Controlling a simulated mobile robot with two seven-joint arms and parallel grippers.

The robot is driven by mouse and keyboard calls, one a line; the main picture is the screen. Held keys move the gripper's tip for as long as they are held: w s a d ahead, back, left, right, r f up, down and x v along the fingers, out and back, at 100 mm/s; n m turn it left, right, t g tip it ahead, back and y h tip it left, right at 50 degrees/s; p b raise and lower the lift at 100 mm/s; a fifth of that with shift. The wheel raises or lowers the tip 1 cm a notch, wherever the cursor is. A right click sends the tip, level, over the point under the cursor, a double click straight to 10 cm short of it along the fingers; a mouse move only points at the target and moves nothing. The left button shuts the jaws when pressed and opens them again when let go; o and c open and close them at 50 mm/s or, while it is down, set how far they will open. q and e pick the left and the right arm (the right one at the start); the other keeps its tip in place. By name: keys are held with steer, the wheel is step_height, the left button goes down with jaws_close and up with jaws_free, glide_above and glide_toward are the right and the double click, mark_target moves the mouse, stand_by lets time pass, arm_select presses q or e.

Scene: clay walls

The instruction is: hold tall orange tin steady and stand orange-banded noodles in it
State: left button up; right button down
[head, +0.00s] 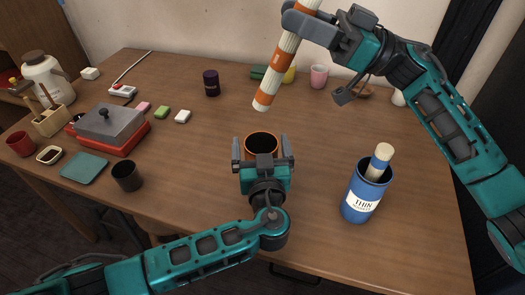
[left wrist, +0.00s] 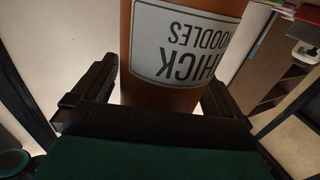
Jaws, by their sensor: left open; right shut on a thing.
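The tall orange tin (head: 261,139) stands on the table, its dark opening facing up; my left gripper hides most of its body in the head view. My left gripper (head: 263,150) is open, with one finger on each side of the tin. In the left wrist view the tin (left wrist: 170,95) stands between the fingers, its white label reading upside down. My right gripper (head: 302,22) is shut on the orange-banded noodles (head: 273,79), a white bundle with orange bands. The bundle hangs tilted, its lower end above and behind the tin, apart from it.
A blue tin (head: 358,201) labelled THIN, with a pale bundle (head: 380,160) leaning in it, stands to the right. A dark cup (head: 127,176), a grey-and-red box (head: 108,128) and small blocks are at left. A dark purple jar (head: 211,83) and pink cup (head: 319,76) stand behind.

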arm_select(q)
steer(key=shift+w, duration=0.2)
steer(key=c, duration=1)
arm_select(e)
step_height(320, 180, down, 13)
stand_by(1.3)
steer(key=c, duration=0.6)
jaws_free()
steer(key=shift+c, duration=0.2)
